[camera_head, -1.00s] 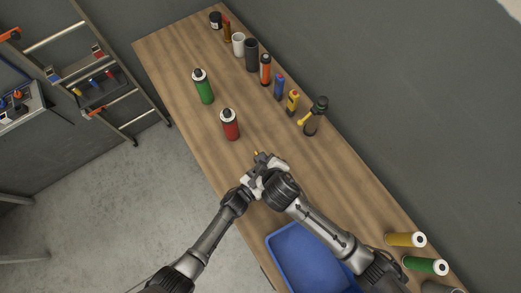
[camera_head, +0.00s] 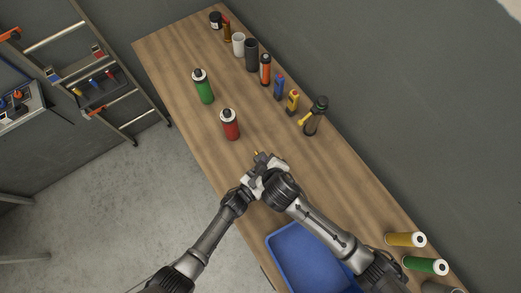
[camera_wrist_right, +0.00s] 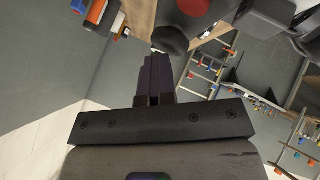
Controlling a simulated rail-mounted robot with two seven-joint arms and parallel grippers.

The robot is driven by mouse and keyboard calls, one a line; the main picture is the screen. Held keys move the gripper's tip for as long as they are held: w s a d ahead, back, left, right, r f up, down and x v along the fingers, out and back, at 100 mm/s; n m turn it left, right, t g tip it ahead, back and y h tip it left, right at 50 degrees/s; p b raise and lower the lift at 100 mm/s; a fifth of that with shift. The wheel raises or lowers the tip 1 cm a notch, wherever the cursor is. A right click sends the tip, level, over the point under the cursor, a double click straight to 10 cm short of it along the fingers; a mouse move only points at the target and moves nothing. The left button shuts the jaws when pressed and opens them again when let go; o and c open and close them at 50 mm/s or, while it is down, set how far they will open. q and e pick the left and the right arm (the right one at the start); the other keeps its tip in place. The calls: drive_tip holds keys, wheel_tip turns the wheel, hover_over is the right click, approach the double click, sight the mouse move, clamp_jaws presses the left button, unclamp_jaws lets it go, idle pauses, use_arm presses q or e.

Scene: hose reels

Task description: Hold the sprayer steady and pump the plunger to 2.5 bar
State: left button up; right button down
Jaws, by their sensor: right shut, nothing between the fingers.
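My two arms meet over the front of the bench in the head view. My right gripper (camera_head: 262,172) points down and left there, and its fingers are hard to pick out. In the right wrist view its two dark fingers (camera_wrist_right: 156,75) are together with nothing between them. A dark rounded knob (camera_wrist_right: 170,40) lies just beyond their tips; contact cannot be told. My left gripper (camera_head: 252,184) is largely covered by the right wrist, so its jaws do not show. A small yellow tip (camera_head: 257,153) sticks out beyond the grippers. I cannot make out the sprayer's body or a pressure reading.
A red bottle (camera_head: 230,125) and a green bottle (camera_head: 203,87) stand on the wooden bench (camera_head: 185,50). Several cans and tubes line its back edge, with a dark bottle with a yellow part (camera_head: 313,120). A blue bin (camera_head: 300,262) is near my right forearm.

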drive_tip(key=shift+s+d+f, duration=0.15)
drive_tip(key=shift+s+f, duration=0.15)
drive_tip(key=shift+f, duration=0.45)
drive_tip(key=shift+d+f, duration=0.1)
drive_tip(key=shift+f, duration=0.35)
drive_tip(key=shift+s, duration=0.15)
drive_tip(key=shift+r, duration=3.45)
idle(0.4)
